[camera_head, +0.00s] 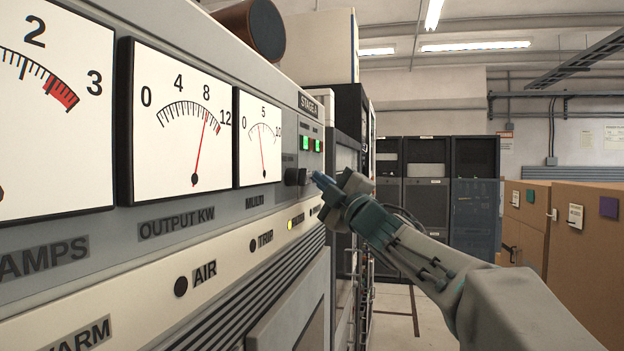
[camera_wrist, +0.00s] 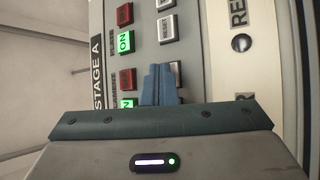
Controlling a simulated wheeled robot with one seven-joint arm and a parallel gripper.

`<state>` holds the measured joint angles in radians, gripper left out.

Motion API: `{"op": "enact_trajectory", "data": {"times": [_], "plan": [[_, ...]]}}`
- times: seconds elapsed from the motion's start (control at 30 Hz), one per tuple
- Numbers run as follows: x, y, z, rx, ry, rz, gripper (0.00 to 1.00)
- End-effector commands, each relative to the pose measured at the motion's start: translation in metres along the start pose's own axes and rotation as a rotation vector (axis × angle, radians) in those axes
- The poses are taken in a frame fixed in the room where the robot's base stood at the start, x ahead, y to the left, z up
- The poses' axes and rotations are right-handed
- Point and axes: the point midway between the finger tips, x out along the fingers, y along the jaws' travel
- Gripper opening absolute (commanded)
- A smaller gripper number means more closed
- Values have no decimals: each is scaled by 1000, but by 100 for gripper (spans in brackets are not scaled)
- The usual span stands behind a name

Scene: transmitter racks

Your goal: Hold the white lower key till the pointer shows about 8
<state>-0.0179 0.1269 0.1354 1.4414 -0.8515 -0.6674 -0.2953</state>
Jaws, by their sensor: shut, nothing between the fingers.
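The OUTPUT KW meter (camera_head: 184,122) is in the head view, with its red pointer (camera_head: 201,147) at about 8. The smaller MULTI meter (camera_head: 260,138) has its pointer a little below 5. My gripper (camera_head: 316,178) is shut, with its blue fingertips at the panel under the STAGE A label. In the wrist view my gripper's fingers (camera_wrist: 160,84) overlap a white key (camera_wrist: 176,70), mostly hidden behind them. I cannot read its label or tell whether it is pressed in.
A dark knob (camera_head: 292,176) sticks out left of my gripper in the head view. Brown cabinets (camera_head: 575,245) stand at the right.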

Motion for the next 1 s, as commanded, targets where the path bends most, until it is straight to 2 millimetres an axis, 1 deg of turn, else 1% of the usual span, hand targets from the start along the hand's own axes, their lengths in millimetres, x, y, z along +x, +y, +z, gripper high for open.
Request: {"op": "enact_trajectory", "data": {"times": [0.67, 1.0], "plan": [[0, 0, 0, 0, 1, -1, 0], [-11, 8, 8, -1, 0, 0, 0]]}}
